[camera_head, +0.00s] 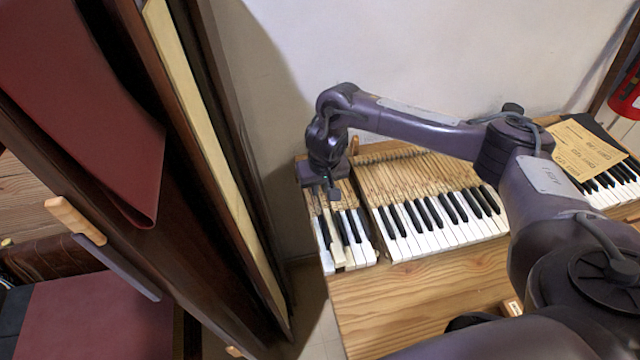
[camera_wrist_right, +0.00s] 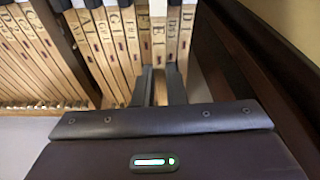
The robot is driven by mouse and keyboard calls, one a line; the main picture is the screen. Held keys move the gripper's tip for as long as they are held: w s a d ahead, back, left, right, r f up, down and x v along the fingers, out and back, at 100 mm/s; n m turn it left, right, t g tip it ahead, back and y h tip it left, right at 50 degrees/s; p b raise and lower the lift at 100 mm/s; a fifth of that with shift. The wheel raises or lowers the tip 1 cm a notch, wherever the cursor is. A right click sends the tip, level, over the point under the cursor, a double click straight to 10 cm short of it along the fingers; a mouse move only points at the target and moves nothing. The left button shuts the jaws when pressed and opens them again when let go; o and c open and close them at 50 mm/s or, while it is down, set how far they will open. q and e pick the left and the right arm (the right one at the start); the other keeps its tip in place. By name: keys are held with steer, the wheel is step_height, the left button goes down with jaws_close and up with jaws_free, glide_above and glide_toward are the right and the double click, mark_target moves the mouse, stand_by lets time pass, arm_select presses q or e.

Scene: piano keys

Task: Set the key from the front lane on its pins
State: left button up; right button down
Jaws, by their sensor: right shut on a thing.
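My right gripper (camera_head: 331,192) is over the left end of the keyboard, above a short group of loose-looking keys. In the right wrist view its two fingers (camera_wrist_right: 160,86) are shut on a wooden key (camera_wrist_right: 158,45) with a letter E on its shaft. The fingertips are close against the neighbouring key shafts. In the head view one cream key front (camera_head: 338,256) juts a little past the white keys beside it; I cannot tell if it is the held key. The pins under the held key are hidden. My left gripper is not in view.
A longer row of keys (camera_head: 440,224) lies right of a wooden divider, its bare shafts (camera_head: 415,175) behind. Yellow paper notes (camera_head: 583,150) lie on another key set at the far right. A dark upright wooden panel (camera_head: 215,150) stands left.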

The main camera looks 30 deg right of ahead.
steer(key=shift+f, duration=0.55)
stand_by(0.7)
steer(key=c, duration=1.8)
jaws_free()
steer(key=shift+w+p+v, duration=0.25)
steer(key=shift+p+v, duration=0.8)
steer(key=shift+p, duration=0.4)
steer(key=shift+r, duration=0.1)
steer(key=o, duration=0.5)
steer(key=shift+o, duration=0.2)
